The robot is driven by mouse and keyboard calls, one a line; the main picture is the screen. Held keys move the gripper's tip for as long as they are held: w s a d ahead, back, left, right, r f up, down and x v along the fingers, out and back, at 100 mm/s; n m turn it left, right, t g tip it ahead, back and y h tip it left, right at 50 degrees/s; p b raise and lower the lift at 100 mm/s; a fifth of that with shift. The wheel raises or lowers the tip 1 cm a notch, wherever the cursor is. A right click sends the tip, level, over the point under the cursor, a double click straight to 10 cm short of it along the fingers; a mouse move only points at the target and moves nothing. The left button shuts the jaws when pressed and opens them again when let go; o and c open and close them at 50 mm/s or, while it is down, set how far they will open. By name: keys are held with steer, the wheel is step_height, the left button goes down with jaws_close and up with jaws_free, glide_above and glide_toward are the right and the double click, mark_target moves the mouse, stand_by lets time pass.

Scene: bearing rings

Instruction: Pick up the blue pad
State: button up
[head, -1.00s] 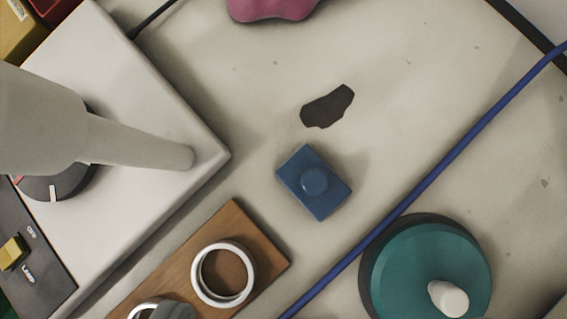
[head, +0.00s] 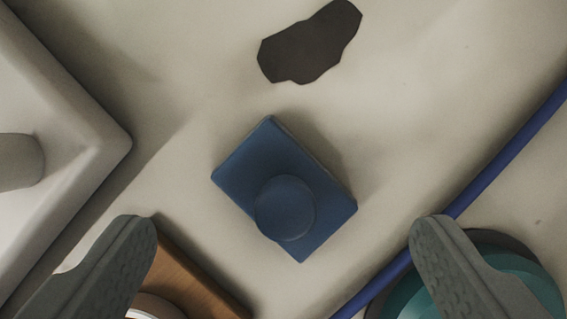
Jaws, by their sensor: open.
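The blue pad (head: 256,160) is a flat rectangular block with a round knob (head: 285,207) on top. It lies turned at an angle on the pale surface, in the middle of the head view. My gripper (head: 284,232) is open and empty, with one grey finger at the lower left and the other at the lower right. The pad shows between and slightly beyond the fingertips, with clear space on both sides. No finger appears to touch it.
A white box-like device (head: 75,130) stands at the left. A wooden board (head: 195,280) with a metal ring (head: 155,305) is at the lower left. A blue cable (head: 510,145) and a teal round object (head: 410,298) are at the right. A dark flat patch (head: 310,45) lies beyond the pad.

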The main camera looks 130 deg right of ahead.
mark_target(279, 227)
steer(key=x, duration=0.4)
steer(key=shift+a+f, duration=0.1)
steer(key=shift+f, duration=0.05)
steer(key=shift+c, duration=0.5)
steer(key=c, duration=1.2)
steer(key=shift+o, duration=0.2)
